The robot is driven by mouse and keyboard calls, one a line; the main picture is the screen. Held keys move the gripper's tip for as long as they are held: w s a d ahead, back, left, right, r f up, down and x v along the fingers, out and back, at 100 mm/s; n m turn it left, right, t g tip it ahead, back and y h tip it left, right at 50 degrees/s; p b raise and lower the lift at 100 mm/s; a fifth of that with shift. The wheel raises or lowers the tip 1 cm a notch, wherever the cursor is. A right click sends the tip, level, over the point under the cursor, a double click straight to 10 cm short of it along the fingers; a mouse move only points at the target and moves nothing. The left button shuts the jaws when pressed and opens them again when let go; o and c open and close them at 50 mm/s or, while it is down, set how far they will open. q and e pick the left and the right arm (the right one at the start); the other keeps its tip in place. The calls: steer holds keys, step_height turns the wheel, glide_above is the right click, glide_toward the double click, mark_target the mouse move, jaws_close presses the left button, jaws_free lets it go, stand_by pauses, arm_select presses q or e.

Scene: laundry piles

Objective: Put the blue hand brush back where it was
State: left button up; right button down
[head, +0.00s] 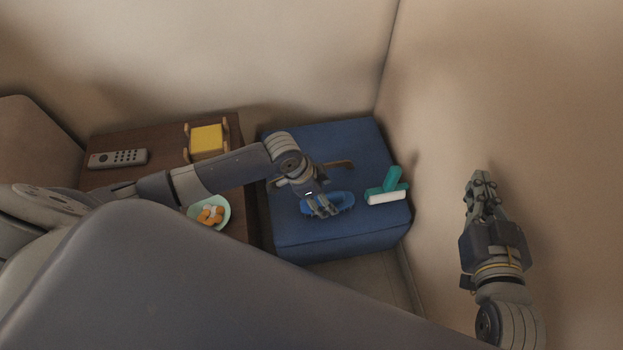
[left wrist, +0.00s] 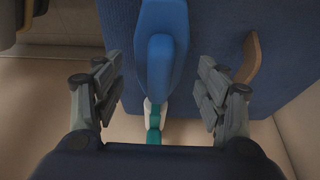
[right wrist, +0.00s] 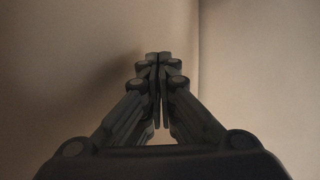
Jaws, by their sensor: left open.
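The blue hand brush (head: 345,201) lies on the blue ottoman (head: 290,240), near the middle of its top. My left gripper (head: 322,211) is just above the brush and hides part of it. In the left wrist view the brush (left wrist: 162,60) runs between the two spread fingers of my left gripper (left wrist: 158,85), with a gap on each side. My right gripper (head: 481,180) is off to the right, away from the ottoman, by the wall. In the right wrist view the fingers of my right gripper (right wrist: 159,58) are together with nothing seen between them.
A teal and white object (head: 387,190) lies on the ottoman right of the brush. A brown curved piece (head: 343,164) lies behind it. On the dark wooden table (head: 165,128) at left are a remote (head: 118,159), a yellow block in a holder (head: 207,138) and a bowl (head: 225,220).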

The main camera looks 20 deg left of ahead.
arm_select(q)
steer(key=p+v, duration=0.1)
steer(key=v, duration=0.3)
steer(key=shift+a+r+p, duration=0.1)
steer(key=shift+r+p, duration=0.25)
steer(key=s+d+r+n+t+p, duration=0.2)
steer(key=s+d+r+n, duration=0.1)
steer(key=s+d+r, duration=0.35)
steer(key=s+a+r+n+t+y, duration=0.1)
steer(key=s+a+r+n+y, duration=0.2)
steer(key=s+a+n, duration=0.3)
steer(key=a, duration=0.4)
steer(key=shift+s+r, duration=0.15)
steer(key=shift+s, duration=0.05)
arm_select(e)
steer(key=s+d+f+g+h, duration=0.2)
steer(key=s+d+f+g, duration=0.3)
steer(key=s+f+g, duration=0.4)
steer(key=s+f, duration=0.3)
steer(key=shift+s+m+h, duration=0.2)
steer(key=shift+m+h, duration=0.1)
